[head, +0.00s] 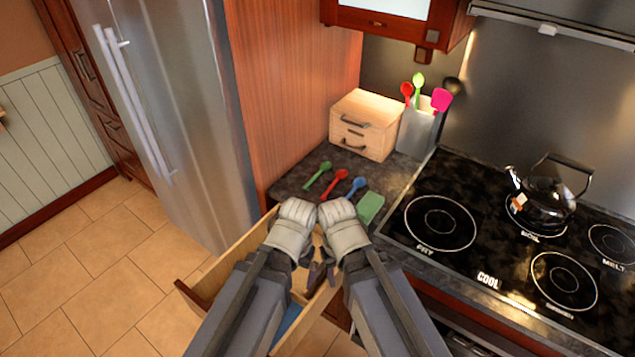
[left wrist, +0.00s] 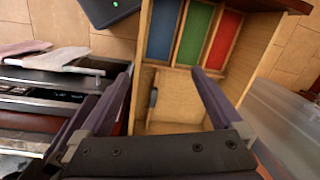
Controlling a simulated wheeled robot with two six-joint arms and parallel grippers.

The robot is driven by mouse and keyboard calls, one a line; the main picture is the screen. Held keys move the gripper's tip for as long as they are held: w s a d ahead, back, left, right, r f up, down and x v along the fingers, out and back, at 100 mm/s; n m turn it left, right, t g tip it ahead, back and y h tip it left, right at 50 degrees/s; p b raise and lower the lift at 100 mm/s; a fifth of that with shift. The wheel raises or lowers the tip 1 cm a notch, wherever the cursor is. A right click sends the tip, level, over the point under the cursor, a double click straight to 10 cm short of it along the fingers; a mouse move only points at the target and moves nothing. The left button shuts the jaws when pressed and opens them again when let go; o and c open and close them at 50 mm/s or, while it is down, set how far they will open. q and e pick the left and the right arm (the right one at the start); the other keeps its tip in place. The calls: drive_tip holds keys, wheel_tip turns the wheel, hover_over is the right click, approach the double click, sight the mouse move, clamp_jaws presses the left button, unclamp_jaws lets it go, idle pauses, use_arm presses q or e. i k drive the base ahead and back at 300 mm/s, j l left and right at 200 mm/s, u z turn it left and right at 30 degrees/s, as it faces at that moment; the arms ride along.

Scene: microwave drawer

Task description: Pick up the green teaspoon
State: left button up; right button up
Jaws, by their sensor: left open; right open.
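The green teaspoon (head: 317,176) lies on the dark counter in the head view, leftmost in a row with a red spoon (head: 333,184) and a blue spoon (head: 355,187). My left gripper (head: 307,262) is open and empty over the open drawer (head: 187,291), nearer to me than the spoons. Its open fingers also show in the left wrist view (left wrist: 155,95), above the drawer. My right gripper (head: 327,266) is close beside it, open, with its fingers partly hidden. The left wrist view does not show the teaspoon.
The drawer has blue (left wrist: 164,30), green (left wrist: 195,35) and red (left wrist: 226,40) compartments. A green block (head: 370,208) lies right of the spoons. Behind are a wooden box (head: 366,124) and a utensil holder (head: 418,132). A stove with a kettle (head: 550,190) is right; a fridge (head: 180,110) is left.

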sight(324, 165)
drive_tip(key=i+j, duration=0.15)
drive_tip(key=j, duration=0.4)
drive_tip(key=i+j+z, duration=0.1)
drive_tip(key=j, duration=0.5)
drive_tip(key=i+j, duration=0.1)
drive_tip(key=j, duration=0.45)
drive_tip(key=i+j, duration=0.1)
drive_tip(key=j, duration=0.45)
drive_tip(key=i+j+z, duration=0.1)
drive_tip(key=j, duration=0.5)
drive_tip(key=i, duration=0.55)
